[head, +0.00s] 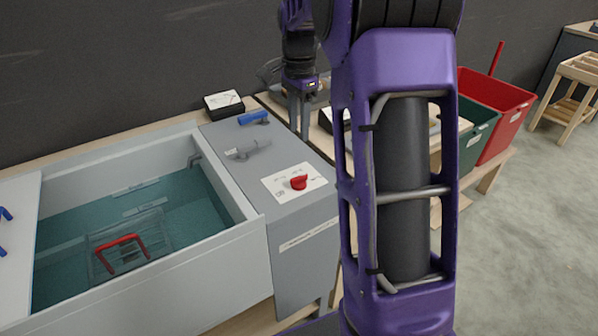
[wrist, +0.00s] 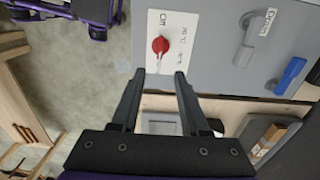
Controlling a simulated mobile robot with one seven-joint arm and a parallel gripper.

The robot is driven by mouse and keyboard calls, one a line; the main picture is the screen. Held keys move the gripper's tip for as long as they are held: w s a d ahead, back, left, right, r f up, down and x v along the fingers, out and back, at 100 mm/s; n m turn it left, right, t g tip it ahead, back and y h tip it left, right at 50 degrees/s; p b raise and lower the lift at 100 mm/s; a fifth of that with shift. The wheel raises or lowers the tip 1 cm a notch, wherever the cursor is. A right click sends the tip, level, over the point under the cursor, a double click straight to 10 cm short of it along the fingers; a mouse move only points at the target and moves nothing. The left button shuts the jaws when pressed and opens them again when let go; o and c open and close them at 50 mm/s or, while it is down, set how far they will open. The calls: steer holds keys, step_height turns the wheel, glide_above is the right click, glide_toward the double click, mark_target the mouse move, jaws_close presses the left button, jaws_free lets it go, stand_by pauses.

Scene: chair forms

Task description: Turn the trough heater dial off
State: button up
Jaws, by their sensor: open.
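The red heater dial (head: 298,183) sits on a white label plate (head: 280,186) on top of the grey control box (head: 306,220), at the right end of the trough (head: 150,285). In the wrist view the dial (wrist: 160,44) lies just beyond my fingertips. My gripper (wrist: 163,73) is open and empty, with its fingers pointing toward the dial and not touching it. In the head view my gripper (head: 299,118) hangs behind the box's far right edge. The plate's lettering is too small to read surely.
A grey lever (head: 248,150) and a blue-handled valve (head: 254,118) stand on the box behind the dial. A black-and-white meter (head: 224,104) is at the back. The trough holds water and a wire basket with a red handle (head: 122,246). Green and red bins stand right.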

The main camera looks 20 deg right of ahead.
mark_target(299, 177)
step_height(299, 177, down, 14)
steer(key=shift+f+b, duration=0.1)
steer(key=shift+b, duration=0.9)
jaws_close()
